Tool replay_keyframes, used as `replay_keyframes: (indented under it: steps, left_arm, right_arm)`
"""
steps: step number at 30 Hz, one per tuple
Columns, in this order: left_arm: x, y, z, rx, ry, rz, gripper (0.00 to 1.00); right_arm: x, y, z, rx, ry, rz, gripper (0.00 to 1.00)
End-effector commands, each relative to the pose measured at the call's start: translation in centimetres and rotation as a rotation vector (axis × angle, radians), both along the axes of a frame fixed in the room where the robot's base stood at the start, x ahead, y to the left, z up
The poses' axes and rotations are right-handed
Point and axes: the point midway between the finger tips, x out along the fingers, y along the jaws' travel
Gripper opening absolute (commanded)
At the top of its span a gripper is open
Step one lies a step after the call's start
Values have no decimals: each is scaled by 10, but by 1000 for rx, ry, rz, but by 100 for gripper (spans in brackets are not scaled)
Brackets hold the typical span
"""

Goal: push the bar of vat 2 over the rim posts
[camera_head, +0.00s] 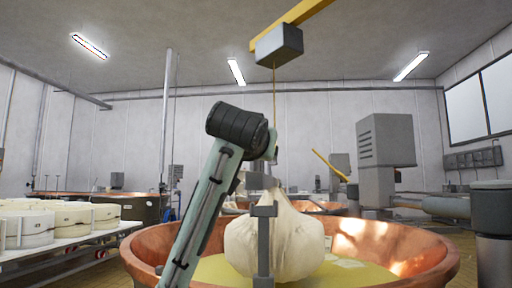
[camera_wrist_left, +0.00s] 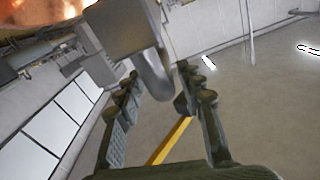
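A copper vat (camera_head: 140,262) with yellow liquid stands in front of me. A large white bundle (camera_head: 290,245) hangs in it below a thin line. A grey upright post (camera_head: 264,250) with block-like brackets stands in front of the bundle. I cannot tell which piece is the bar, nor read a vat number. My left arm reaches up across the vat's left part. Its gripper is not clear in the head view. In the left wrist view my left gripper (camera_wrist_left: 160,108) is open, its dark fingers apart; a grey curved piece (camera_wrist_left: 152,72) shows between them, contact unclear.
A grey hoist box (camera_head: 279,46) hangs from a yellow beam (camera_head: 305,12) above. A grey machine housing (camera_head: 386,142) stands behind the vat at right. A table (camera_head: 75,246) with white cheese wheels (camera_head: 28,226) is at left. A yellow rod (camera_head: 329,166) slants behind the bundle.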

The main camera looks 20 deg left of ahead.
Motion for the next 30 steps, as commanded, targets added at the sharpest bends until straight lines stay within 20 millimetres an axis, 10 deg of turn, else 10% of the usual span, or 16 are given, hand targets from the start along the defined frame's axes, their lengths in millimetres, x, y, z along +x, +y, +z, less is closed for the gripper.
replay_keyframes:
  steps: [13,30]
  left_arm:
    - [-81,-22,1,1,-3,-6,38]
    - [-89,-23,0,0,0,-4,38]
  right_arm:
    - [0,0,0,0,1,0,48]
    - [0,0,0,0,1,0,48]
